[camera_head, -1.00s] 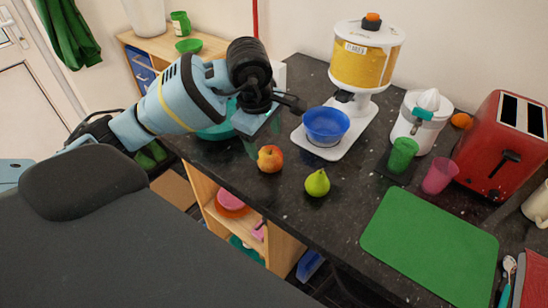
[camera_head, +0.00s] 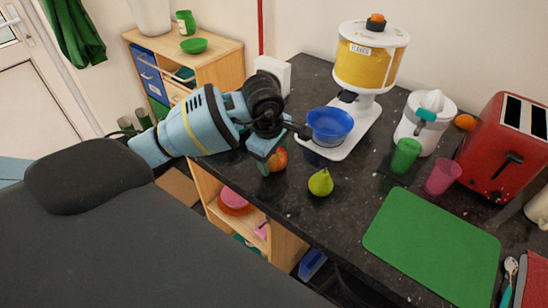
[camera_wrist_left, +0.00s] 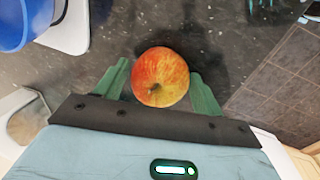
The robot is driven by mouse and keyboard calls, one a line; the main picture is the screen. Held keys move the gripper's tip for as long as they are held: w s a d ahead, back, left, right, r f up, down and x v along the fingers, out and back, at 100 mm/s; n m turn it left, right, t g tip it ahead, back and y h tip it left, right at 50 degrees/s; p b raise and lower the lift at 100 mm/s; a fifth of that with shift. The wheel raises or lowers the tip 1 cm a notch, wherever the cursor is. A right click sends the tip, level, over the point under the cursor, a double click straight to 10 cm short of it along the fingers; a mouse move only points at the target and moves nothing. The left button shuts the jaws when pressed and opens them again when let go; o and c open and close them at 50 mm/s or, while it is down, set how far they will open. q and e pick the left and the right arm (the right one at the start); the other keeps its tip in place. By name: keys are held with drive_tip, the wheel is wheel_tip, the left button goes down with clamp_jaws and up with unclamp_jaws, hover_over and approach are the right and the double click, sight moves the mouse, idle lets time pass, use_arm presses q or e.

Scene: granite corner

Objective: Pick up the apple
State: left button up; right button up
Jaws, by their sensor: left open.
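The red and yellow apple (camera_head: 278,159) stands on the dark granite counter, partly hidden behind my left gripper in the head view. In the left wrist view the apple (camera_wrist_left: 160,77) sits between the two green fingers, stem facing the camera. My left gripper (camera_head: 267,166) is open, its fingers (camera_wrist_left: 160,84) on either side of the apple. A small gap seems to show on the left side; I cannot tell whether the right finger touches. My right gripper is not in view.
A green pear (camera_head: 320,183) stands just right of the apple. A blue bowl (camera_head: 330,124) sits on the white dispenser (camera_head: 368,62) behind. A green cutting board (camera_head: 430,245), green cup (camera_head: 405,156), pink cup (camera_head: 442,177) and red toaster (camera_head: 503,148) are further right. The counter's front edge is close.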

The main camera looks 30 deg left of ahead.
use_arm(q)
drive_tip(key=c, duration=0.6)
drive_tip(key=shift+c, duration=1)
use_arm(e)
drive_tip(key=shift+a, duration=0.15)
